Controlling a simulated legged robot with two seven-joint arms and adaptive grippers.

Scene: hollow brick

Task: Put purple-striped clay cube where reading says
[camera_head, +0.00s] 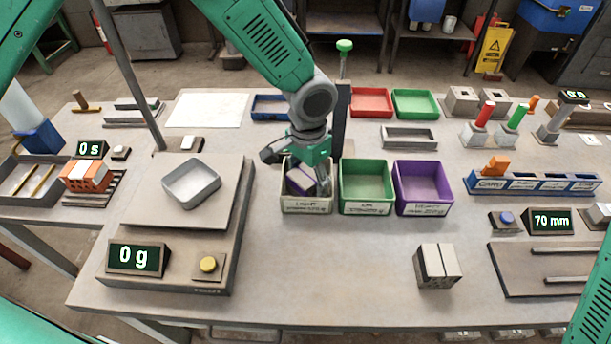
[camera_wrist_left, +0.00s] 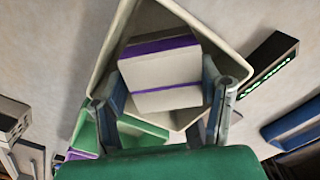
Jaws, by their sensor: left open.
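The purple-striped clay cube (camera_head: 301,181) lies tilted inside the white bin (camera_head: 306,205) marked LIGHT. In the left wrist view the cube (camera_wrist_left: 160,75) shows pale with purple stripes, inside the bin walls. My left gripper (camera_head: 318,185) reaches down into this bin; its open fingers (camera_wrist_left: 172,92) stand at either side of the cube's near part. I cannot tell whether they touch it. The scale (camera_head: 190,183) with a grey tray on top reads 0 g. The green bin marked OK (camera_head: 367,207) and the purple bin marked HEAVY (camera_head: 424,208) look empty. My right gripper is not in view.
Another block (camera_head: 437,265) with a pale split top stands at the front right. A 70 mm display (camera_head: 550,221) and a blue labelled rack (camera_head: 535,185) are to the right. Red and green trays (camera_head: 415,103) are behind. The front middle of the table is clear.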

